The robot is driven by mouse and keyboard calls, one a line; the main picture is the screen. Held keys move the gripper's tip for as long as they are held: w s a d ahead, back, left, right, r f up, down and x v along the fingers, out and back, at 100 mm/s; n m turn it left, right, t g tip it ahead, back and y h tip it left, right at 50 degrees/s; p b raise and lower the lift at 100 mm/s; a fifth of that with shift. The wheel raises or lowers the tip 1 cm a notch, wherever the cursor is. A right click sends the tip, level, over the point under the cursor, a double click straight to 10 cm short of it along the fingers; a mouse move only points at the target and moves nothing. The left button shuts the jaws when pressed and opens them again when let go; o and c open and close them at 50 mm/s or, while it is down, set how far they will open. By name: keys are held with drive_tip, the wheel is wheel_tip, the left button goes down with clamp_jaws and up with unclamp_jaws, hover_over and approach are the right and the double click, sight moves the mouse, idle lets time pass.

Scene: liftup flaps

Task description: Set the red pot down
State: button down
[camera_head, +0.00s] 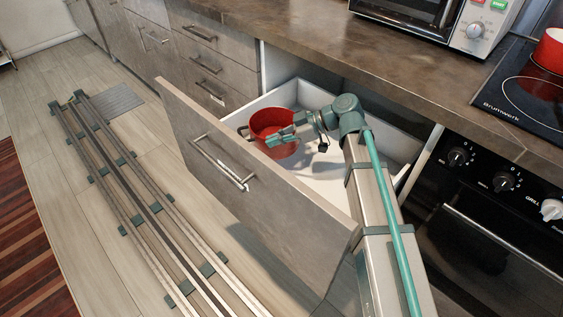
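A red pot (267,124) is inside the open drawer (329,189), towards its left back part. A small handle shows on its left side. My gripper (277,137) reaches over the drawer from the right, and its fingers overlap the pot's right rim in the head view. I cannot tell whether the fingers are closed on the rim or apart. Part of the pot's right side is hidden behind my gripper. The pot looks upright, and I cannot tell whether its base touches the drawer floor.
The drawer front (251,175) stands out from the cabinets. A countertop (330,38) runs above, with a microwave (420,15) and a hob (525,90). Another red pot (549,52) stands on the hob. An oven (500,215) is to the right. The drawer floor right of the pot looks clear.

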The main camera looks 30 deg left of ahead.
sight(276, 155)
drive_tip(key=shift+f+b, duration=0.7)
drive_tip(key=shift+f, duration=2.4)
drive_tip(key=shift+f, duration=0.1)
drive_tip(key=c, duration=1.3)
unclamp_jaws()
drive_tip(key=shift+w+d+r, duration=0.1)
drive_tip(key=shift+d+r, duration=0.1)
drive_tip(key=shift+r, duration=0.05)
drive_tip(key=p+v, duration=0.3)
drive_tip(key=v, duration=0.8)
drive_tip(key=shift+d+r, duration=0.1)
drive_tip(key=shift+d, duration=0.15)
drive_tip(key=shift+p, duration=0.3)
